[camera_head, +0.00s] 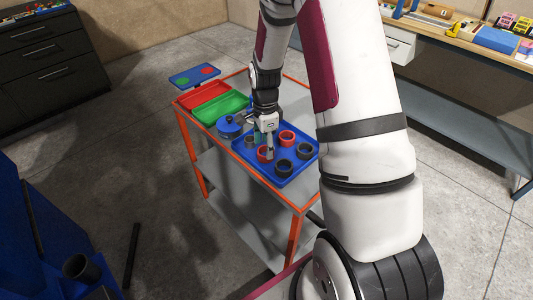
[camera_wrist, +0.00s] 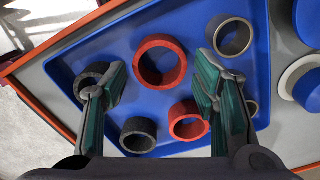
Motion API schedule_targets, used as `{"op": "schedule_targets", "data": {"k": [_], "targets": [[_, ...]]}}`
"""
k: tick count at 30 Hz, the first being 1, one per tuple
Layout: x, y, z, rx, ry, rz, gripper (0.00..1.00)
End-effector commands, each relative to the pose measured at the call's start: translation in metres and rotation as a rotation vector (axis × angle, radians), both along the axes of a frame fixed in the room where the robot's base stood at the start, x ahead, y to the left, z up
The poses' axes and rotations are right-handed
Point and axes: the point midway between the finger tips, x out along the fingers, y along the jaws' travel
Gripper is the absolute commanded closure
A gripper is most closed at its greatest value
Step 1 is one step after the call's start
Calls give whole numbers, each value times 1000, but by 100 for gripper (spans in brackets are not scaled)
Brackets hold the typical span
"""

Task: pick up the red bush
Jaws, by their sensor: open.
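Two red bushes stand on the blue tray (camera_head: 268,174). One red bush (camera_wrist: 160,62) lies between my gripper's spread fingers in the wrist view, a little toward the top of the picture. It shows partly behind a finger in the head view (camera_head: 264,155). The other red bush (camera_wrist: 188,120) is lower in the wrist view, close to the right finger; the head view shows it farther back (camera_head: 287,137). My gripper (camera_wrist: 160,85) is open and empty, pointing down above the tray. I cannot tell its exact height over the bush.
Dark bushes (camera_head: 284,167) and a grey metal ring (camera_wrist: 232,37) stand close around the red ones. A blue round pot (camera_head: 229,126) is left of the tray. Green (camera_head: 220,108) and red (camera_head: 203,94) bins sit behind it on the orange-edged table (camera_head: 297,212).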

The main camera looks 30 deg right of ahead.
Motion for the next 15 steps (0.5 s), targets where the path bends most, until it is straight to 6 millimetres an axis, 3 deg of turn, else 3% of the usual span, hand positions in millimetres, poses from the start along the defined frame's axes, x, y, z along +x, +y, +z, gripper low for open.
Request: {"op": "schedule_targets", "data": {"k": [6, 13, 15], "targets": [[0, 0, -19, 0, 0, 1, 46], [0, 0, -21, 0, 0, 1, 46], [0, 0, -21, 0, 0, 1, 59]]}}
